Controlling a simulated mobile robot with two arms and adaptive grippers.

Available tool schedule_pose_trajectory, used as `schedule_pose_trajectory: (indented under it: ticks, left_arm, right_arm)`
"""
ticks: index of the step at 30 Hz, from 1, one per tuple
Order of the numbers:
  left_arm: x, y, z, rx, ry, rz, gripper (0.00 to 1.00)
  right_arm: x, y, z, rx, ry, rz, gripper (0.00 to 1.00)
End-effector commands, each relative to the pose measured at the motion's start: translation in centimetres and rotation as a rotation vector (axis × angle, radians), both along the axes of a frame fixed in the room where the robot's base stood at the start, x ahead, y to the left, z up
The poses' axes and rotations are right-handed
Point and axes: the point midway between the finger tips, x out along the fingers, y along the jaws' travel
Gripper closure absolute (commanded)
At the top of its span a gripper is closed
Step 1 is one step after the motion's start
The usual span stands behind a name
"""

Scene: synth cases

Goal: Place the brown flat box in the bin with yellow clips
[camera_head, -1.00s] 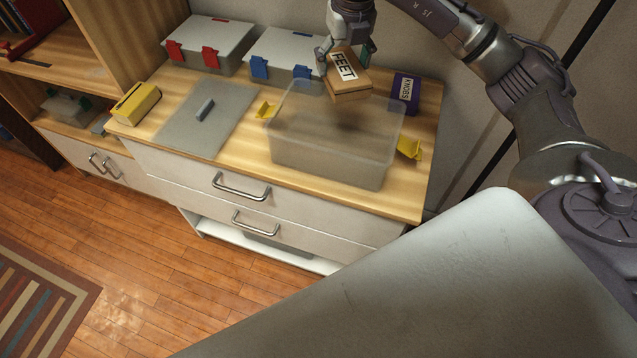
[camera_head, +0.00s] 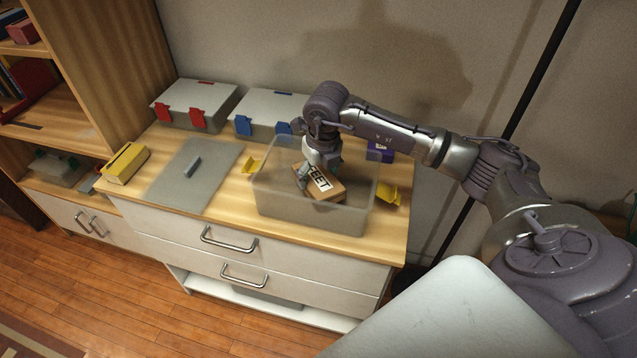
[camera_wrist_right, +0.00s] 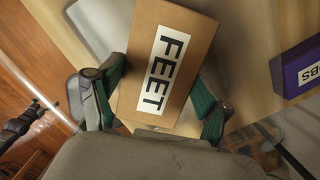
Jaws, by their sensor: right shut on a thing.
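The brown flat box (camera_head: 325,184), labelled FEET, is inside the open translucent bin with yellow clips (camera_head: 290,209), tilted. My right gripper (camera_head: 318,170) reaches down into the bin and is shut on the box. In the right wrist view the box (camera_wrist_right: 168,65) sits between the green-padded fingers of the right gripper (camera_wrist_right: 160,100). Whether the box touches the bin floor is hard to tell. The yellow clips (camera_head: 389,194) hang open at the bin's sides.
The bin's grey lid (camera_head: 205,172) lies flat on the dresser top left of the bin. A yellow box (camera_head: 126,163) stands farther left. Closed bins with red clips (camera_head: 196,105) and blue clips (camera_head: 266,113) stand at the back. A purple box (camera_head: 380,152) is behind the arm.

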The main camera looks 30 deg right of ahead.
Motion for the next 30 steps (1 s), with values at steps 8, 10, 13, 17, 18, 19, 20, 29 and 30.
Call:
schedule_pose_trajectory:
  ticks: [8, 10, 13, 17, 18, 19, 20, 29, 30]
  left_arm:
    - [0.4, 0.1, 0.7, 0.001, -0.006, -0.001, 0.03]
    - [0.7, 0.0, 0.7, 0.0, -0.009, 0.0, 0.03]
    - [1.0, 0.0, 0.7, 0.0, -0.015, 0.0, 0.03]
    - [1.2, 0.0, 0.6, -0.001, -0.018, 0.0, 0.03]
    - [1.2, 0.0, 0.5, -0.001, -0.018, 0.0, 0.03]
    - [1.2, 0.0, 0.4, -0.001, -0.018, 0.0, 0.03]
    - [1.2, 0.0, 0.3, -0.001, -0.018, 0.0, 0.03]
    - [1.1, 0.0, 0.4, -0.001, -0.017, 0.0, 0.03]
    - [1.1, 0.0, 0.4, -0.001, -0.017, 0.0, 0.03]
  right_arm:
    - [-0.1, 0.0, -3.4, -0.002, 0.004, -0.001, 0.62]
    - [-0.1, 0.0, -3.8, -0.001, 0.001, 0.0, 0.62]
    - [0.0, 0.0, -3.8, -0.001, 0.0, 0.0, 0.62]
    - [0.0, 0.0, -3.9, -0.001, 0.0, 0.0, 0.62]
    - [0.0, 0.0, -4.1, -0.001, 0.0, 0.0, 0.62]
    - [0.0, 0.0, -4.2, -0.001, 0.0, 0.0, 0.62]
    - [0.0, 0.0, -4.3, -0.001, 0.0, 0.0, 0.62]
    - [0.0, 0.0, -4.1, -0.001, 0.001, 0.0, 0.0]
    - [0.0, 0.0, -4.1, -0.001, 0.001, 0.0, 0.0]
